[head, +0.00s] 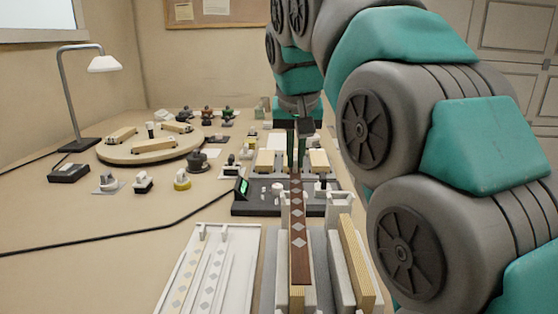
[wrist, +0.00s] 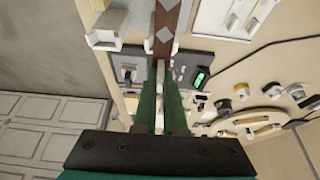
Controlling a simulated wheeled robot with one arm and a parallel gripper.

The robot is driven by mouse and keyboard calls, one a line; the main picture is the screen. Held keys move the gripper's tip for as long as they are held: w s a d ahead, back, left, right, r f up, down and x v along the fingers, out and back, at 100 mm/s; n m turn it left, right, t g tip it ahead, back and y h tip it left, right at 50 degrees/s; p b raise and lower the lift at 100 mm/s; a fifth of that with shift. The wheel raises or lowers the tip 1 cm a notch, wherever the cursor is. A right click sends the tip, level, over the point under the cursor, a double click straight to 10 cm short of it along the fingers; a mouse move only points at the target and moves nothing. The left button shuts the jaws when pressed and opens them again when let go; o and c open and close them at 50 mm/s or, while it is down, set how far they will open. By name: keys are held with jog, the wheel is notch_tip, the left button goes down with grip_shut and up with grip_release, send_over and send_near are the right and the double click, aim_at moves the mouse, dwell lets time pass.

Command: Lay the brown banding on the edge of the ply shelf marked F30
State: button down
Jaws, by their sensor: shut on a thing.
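The brown banding (head: 299,235) is a long dark strip with pale diamonds. It runs toward the camera along the top of an upright ply board (head: 297,299), whose near end shows below it. I cannot tell whether it touches the board along its whole length. My gripper (head: 296,168) is shut on the far end of the banding. In the wrist view my gripper (wrist: 160,66) has its two green fingers close together at the end of the banding (wrist: 166,25). A second ply board (head: 356,262) leans to the right. No F30 mark is readable.
A white tray (head: 178,292) with pale and grey strips lies to the left. A dark device with a green screen (head: 242,187) stands behind the boards. A round wooden turntable (head: 105,153), small knobs and a lamp (head: 75,100) are further back. A black cable crosses the bench at left.

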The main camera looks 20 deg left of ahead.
aim_at(295, 173)
jog(key=shift+f+b, duration=1.45)
jog(key=shift+f, duration=1.1)
jog(key=shift+f+b, duration=0.4)
jog(key=shift+f, duration=0.7)
dwell(0.5)
jog(key=c, duration=0.9)
grip_release()
jog(key=shift+r, duration=0.1)
jog(key=shift+o, duration=0.4)
jog(key=shift+r+p, duration=1.7)
jog(key=shift+r, duration=0.9)
jog(key=shift+r+p, duration=0.3)
jog(key=shift+r, duration=1.05)
